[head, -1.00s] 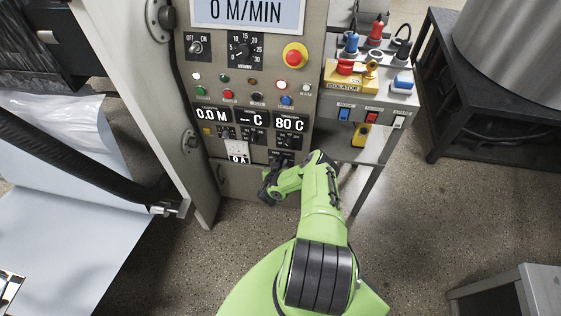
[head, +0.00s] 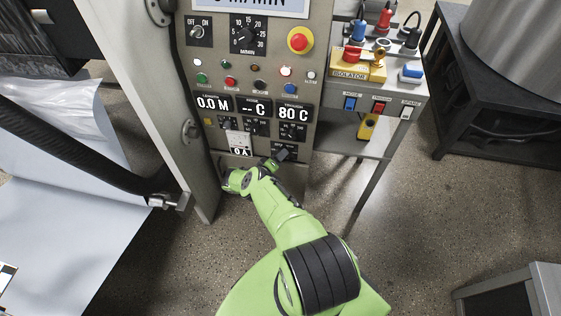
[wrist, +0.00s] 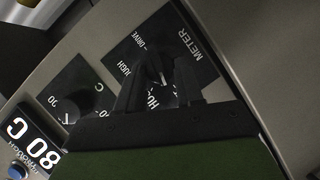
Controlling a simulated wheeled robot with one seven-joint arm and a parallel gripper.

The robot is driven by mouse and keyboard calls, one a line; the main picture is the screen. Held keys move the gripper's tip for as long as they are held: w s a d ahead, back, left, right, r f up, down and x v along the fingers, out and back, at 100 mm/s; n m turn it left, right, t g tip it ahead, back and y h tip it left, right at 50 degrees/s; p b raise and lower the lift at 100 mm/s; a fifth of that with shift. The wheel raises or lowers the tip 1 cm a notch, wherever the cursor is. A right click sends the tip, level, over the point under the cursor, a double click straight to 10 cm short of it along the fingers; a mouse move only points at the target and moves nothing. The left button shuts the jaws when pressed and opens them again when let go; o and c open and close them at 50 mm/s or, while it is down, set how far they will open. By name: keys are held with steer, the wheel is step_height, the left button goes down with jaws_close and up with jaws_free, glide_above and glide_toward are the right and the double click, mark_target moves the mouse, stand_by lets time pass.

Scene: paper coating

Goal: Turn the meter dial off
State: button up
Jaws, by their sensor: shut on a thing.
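The meter dial (wrist: 158,69) is a dark round knob on a black plate lettered METER, with DRIVE and other partly hidden words around it, in the wrist view. My gripper (wrist: 158,82) has one finger on each side of the knob and is shut on it. In the head view my gripper (head: 279,158) is at the low edge of the control panel, below the 80 C readout, and covers most of the dial. The dial's exact pointer setting is hard to read in the dark wrist view.
The control panel (head: 270,85) has several knobs, lamps and a red stop button (head: 300,40) above my gripper. A side shelf with an isolator box (head: 358,66) stands to the right. Paper web and a dark roller are at left.

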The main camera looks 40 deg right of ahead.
steer(key=shift+w+f+n+g+h+b, duration=0.15)
steer(key=shift+n+h+b, duration=0.2)
steer(key=shift+n+b, duration=0.45)
steer(key=shift+s+f+n+g+h+b, duration=0.15)
steer(key=shift+n+h+b, duration=0.3)
steer(key=shift+b, duration=0.55)
steer(key=shift+r, duration=0.15)
steer(key=o, duration=1)
steer(key=shift+o, duration=0.2)
steer(key=p+v, duration=0.3)
steer(key=v, duration=1.2)
steer(key=shift+a+p, duration=0.35)
steer(key=shift+a, duration=0.05)
